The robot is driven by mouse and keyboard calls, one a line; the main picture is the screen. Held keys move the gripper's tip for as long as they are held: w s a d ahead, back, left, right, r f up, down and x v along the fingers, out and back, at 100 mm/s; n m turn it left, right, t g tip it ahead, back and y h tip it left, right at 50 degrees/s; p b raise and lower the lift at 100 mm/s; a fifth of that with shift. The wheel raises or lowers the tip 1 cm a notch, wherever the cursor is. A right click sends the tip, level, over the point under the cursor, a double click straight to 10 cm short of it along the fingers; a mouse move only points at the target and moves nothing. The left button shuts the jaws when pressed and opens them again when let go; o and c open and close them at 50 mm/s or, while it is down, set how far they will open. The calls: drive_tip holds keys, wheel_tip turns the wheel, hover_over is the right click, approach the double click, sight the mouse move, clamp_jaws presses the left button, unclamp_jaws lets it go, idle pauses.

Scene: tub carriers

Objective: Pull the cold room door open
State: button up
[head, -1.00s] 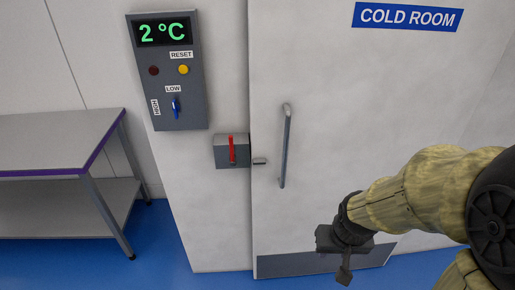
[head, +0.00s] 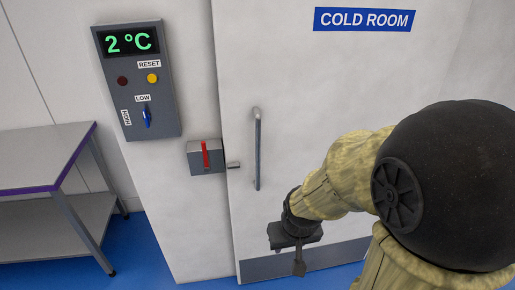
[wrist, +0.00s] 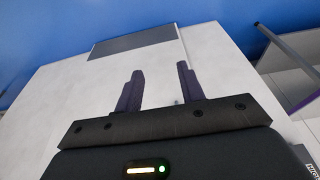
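The white cold room door (head: 310,120) is shut in its wall, under a blue COLD ROOM sign (head: 364,19). Its vertical metal handle (head: 257,150) is near the door's left edge. A grey latch box (head: 196,165) with an upright red lever (head: 205,154) is on the wall left of the handle. A small metal bolt (head: 233,165) shows between box and door. My gripper (head: 299,268) is below and right of the handle, apart from it. In the wrist view my gripper (wrist: 160,82) has its two fingers spread with nothing between them.
A grey table (head: 40,158) with a purple edge and lower shelf stands at the left. The blue floor (head: 140,245) is clear between table and door.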

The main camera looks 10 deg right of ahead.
sight(259, 149)
drive_tip(key=w+d+n+t+y+p, duration=0.1)
drive_tip(key=w+t+p, duration=0.1)
drive_tip(key=w+t, duration=0.5)
drive_tip(key=w+d+n+t+y+p, duration=0.1)
drive_tip(key=w+t, duration=0.6)
drive_tip(key=w, duration=0.8)
drive_tip(key=shift+w+d+r+t+y+p, duration=0.25)
drive_tip(key=shift+d+t+y+p, duration=0.05)
drive_tip(key=shift+d+y+p, duration=0.4)
drive_tip(key=w+a+p, duration=0.1)
drive_tip(key=w+p, duration=0.1)
drive_tip(key=w, duration=0.3)
drive_tip(key=w+a+p, duration=0.1)
drive_tip(key=w+p, duration=0.2)
drive_tip(key=w, duration=0.3)
drive_tip(key=w+a+p, duration=0.1)
drive_tip(key=w+p, duration=0.1)
drive_tip(key=w, duration=0.4)
drive_tip(key=shift+w+a, duration=0.1)
drive_tip(key=shift+a, duration=0.2)
drive_tip(key=shift+c, duration=0.2)
